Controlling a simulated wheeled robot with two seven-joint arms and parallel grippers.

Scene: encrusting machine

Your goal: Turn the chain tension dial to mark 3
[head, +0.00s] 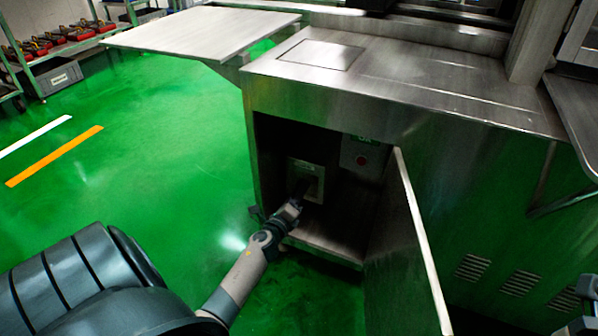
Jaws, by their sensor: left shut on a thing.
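My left arm reaches from the bottom left into an open compartment low in the steel machine. My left gripper (302,187) is at a light metal box (296,167) on the compartment's back wall. It is shut on the chain tension dial there, and the gripper and the shadow hide the dial. I cannot read its marks or pointer. A grey part at the lower right edge looks like my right gripper (586,310), cut off by the frame, and its fingers are not clear.
The compartment door (408,240) stands open to the right of my arm. A steel worktop (420,75) lies above, and a flat plate (200,30) juts left. Green floor on the left is clear.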

